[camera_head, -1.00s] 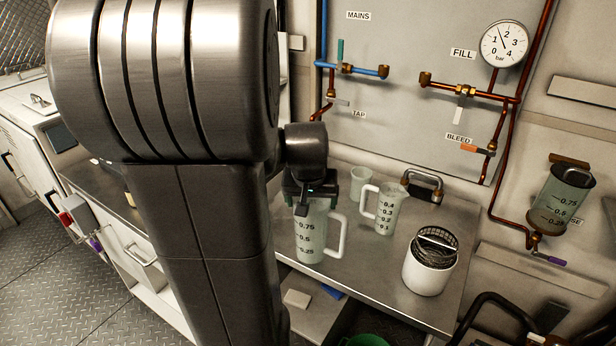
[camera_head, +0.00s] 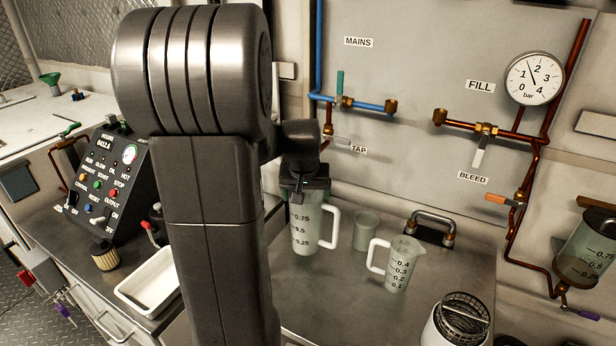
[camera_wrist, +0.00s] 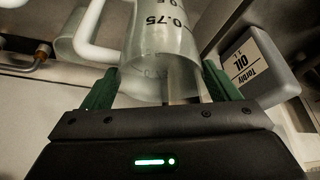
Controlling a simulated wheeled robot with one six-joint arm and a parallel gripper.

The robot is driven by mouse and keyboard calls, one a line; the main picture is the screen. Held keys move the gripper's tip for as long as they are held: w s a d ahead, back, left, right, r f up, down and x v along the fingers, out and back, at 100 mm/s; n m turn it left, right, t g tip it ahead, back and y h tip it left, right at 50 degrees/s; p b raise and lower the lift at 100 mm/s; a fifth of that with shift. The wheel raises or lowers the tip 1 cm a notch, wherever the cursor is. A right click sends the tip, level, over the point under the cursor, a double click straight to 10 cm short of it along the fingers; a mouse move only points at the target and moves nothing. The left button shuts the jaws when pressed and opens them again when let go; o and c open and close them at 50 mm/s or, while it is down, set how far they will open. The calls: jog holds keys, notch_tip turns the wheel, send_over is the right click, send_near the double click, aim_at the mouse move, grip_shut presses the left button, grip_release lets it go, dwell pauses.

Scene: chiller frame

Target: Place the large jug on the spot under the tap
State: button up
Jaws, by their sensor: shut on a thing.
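The large jug (camera_head: 304,236) is translucent with a white handle and marks from 0.25 to 0.75. My gripper (camera_head: 306,188) is shut on its upper part from above, and the jug hangs upright. In the wrist view the jug (camera_wrist: 165,60) sits between the green fingers of my gripper (camera_wrist: 160,92). The tap (camera_head: 338,139), labelled TAP, is on the wall panel just right of my wrist. Its outlet and the spot under it are hidden behind my arm. I cannot tell whether the jug's base touches the worktop.
The smaller jug (camera_head: 397,266) stands right of the large jug. A plain cup (camera_head: 366,231) stands close behind its handle. A white canister (camera_head: 455,322) is at the front right. A white tray (camera_head: 152,283) and a control box (camera_head: 112,178) are left of my arm. The worktop (camera_head: 330,305) in front is clear.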

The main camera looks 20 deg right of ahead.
jog(key=w+d+f+p, duration=0.1)
jog(key=w+d+p, duration=0.2)
jog(key=w, duration=0.6)
jog(key=shift+d+f, duration=0.25)
jog(key=shift+d, duration=0.25)
jog(key=shift+f, duration=0.1)
jog(key=shift+f+b, duration=0.55)
jog(key=o, duration=1.2)
jog(key=shift+o, duration=0.2)
jog(key=shift+r, duration=0.15)
